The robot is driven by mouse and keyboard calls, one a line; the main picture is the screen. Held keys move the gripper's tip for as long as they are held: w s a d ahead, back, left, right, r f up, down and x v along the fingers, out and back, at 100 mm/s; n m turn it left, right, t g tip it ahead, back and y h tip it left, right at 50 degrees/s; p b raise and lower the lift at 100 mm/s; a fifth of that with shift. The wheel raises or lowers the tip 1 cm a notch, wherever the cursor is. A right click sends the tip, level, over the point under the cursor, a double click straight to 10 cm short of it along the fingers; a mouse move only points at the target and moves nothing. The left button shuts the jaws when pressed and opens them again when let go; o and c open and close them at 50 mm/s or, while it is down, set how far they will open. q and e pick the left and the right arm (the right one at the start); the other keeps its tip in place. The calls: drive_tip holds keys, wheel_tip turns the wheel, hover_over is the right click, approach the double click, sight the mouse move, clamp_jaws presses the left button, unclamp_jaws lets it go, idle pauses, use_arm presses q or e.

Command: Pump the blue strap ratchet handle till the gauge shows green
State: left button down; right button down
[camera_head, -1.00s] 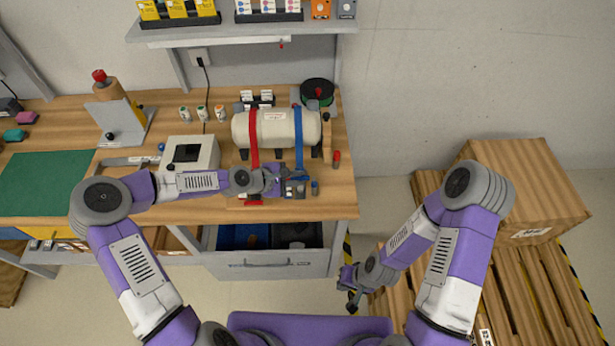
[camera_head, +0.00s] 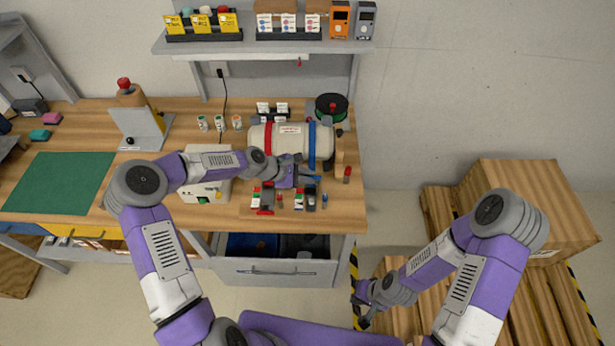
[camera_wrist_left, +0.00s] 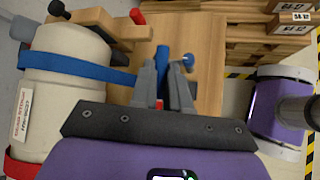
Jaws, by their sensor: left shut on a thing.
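The blue strap (camera_head: 312,145) goes over a cream tank (camera_head: 290,140) on the bench; it also shows in the left wrist view (camera_wrist_left: 90,70). My left gripper (camera_head: 304,177) is shut on the blue ratchet handle (camera_wrist_left: 162,58), which sticks up between the fingers (camera_wrist_left: 164,85) in the left wrist view. The dark ratchet body (camera_head: 311,198) is in front of it. A small gauge strip (camera_head: 298,199) with green, white and red stands beside that body; its reading is too small to tell. My right gripper (camera_head: 362,303) hangs low, away from the bench; its jaw opening is unclear.
A red strap (camera_head: 268,141) with a red ratchet (camera_head: 266,200) sits left of the blue one. A small blue knob (camera_head: 325,199) and a red-topped post (camera_head: 347,174) stand to the right. A spool (camera_head: 332,106) is behind. An open drawer (camera_head: 264,270) is below the bench's front edge.

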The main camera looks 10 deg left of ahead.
use_arm(q)
drive_tip(key=c, duration=1.1)
unclamp_jaws()
drive_tip(key=shift+w, duration=0.1)
drive_tip(key=v, duration=0.7)
drive_tip(key=shift+a+b, duration=0.3)
drive_tip(key=shift+b, duration=0.05)
drive_tip(key=shift+r, duration=0.15)
drive_tip(key=shift+c, duration=0.3)
